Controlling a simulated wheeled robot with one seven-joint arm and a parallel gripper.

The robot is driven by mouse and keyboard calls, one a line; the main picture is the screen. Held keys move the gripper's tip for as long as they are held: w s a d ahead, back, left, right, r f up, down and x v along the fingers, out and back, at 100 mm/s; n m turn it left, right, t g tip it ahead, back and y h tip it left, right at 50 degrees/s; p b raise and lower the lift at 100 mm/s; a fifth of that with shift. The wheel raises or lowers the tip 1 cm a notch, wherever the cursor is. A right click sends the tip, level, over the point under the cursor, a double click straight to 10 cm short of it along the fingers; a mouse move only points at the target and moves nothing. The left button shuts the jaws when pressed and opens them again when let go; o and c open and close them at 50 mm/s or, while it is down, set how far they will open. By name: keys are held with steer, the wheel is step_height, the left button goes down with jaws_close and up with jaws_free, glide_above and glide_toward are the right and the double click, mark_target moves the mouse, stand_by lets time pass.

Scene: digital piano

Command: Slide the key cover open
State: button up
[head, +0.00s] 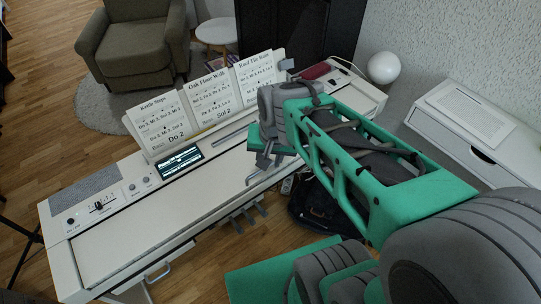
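The digital piano (65,265) stretches from the lower left to the upper right in the head view. Its key cover (165,213) is a long flat white panel, and no keys show, so the cover looks shut. My gripper (263,172) is over the right half of the piano, close to the cover's front edge. Its grey fingers point down and left. I cannot tell whether they touch the cover or how far apart they are. My green and grey arm hides the right part of the cover.
Sheet music (210,98) stands behind a small screen (180,161). A slider and knobs are on the left panel. Pedals (243,215) and a dark bag (312,205) are below. A white cabinet (480,125) with a round lamp (384,67) nearby stands right.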

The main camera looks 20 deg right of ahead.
steer(key=w+d+f+m+g+p, duration=0.1)
steer(key=w+f+m+p, duration=0.1)
steer(key=w+f+m, duration=0.7)
glide_above(263, 177)
steer(key=shift+m, duration=0.4)
step_height(263, 177, down, 6)
steer(key=shift+f+p, duration=0.1)
steer(key=shift+p, duration=0.35)
jaws_close()
